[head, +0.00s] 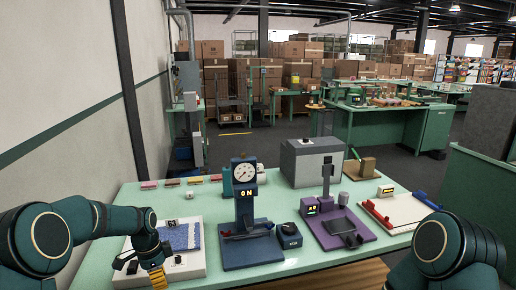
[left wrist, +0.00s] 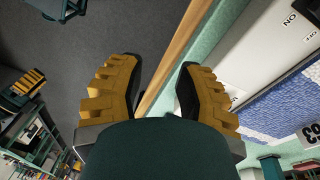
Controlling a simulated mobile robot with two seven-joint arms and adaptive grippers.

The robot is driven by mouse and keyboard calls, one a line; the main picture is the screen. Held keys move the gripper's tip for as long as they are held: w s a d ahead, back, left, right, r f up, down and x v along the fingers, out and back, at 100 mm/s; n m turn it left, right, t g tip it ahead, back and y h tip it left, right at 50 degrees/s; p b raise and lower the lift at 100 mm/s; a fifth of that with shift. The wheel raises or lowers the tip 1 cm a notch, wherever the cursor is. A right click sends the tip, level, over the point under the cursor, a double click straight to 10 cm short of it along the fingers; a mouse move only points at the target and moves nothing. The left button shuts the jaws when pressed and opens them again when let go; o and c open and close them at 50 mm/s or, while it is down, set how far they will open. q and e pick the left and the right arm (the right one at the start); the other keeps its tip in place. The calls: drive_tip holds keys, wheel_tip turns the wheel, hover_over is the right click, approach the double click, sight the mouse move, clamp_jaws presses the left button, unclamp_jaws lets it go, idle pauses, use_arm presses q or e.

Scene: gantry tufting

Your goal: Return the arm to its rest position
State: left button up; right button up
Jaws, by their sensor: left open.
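My left gripper (head: 157,278) hangs from the left arm at the table's front left edge, in front of the white base (head: 190,268) that carries a blue tufted cloth (head: 182,237). In the left wrist view its two yellow ribbed fingers (left wrist: 158,85) stand apart with nothing between them. Behind the gap are the dark floor and the table's wooden front edge (left wrist: 172,50). The blue cloth (left wrist: 275,100) lies to the right of the fingers.
A wall runs along the left.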

use_arm(q)
drive_tip(key=s+d+f+n+t+h+b, duration=0.1)
drive_tip(key=s+d+f+n+t+h, duration=0.1)
drive_tip(key=s+d+f+n, duration=1.15)
drive_tip(key=s+d+f, duration=0.2)
drive_tip(key=s, duration=0.3)
drive_tip(key=s+d+f+n, duration=0.1)
drive_tip(key=s+d+f, duration=0.1)
drive_tip(key=s, duration=0.3)
drive_tip(key=shift+s+d+f+t+h+b, duration=0.25)
drive_tip(key=shift+s+t+h+b, duration=0.05)
drive_tip(key=shift+s+t+b, duration=0.1)
drive_tip(key=shift+a, duration=0.15)
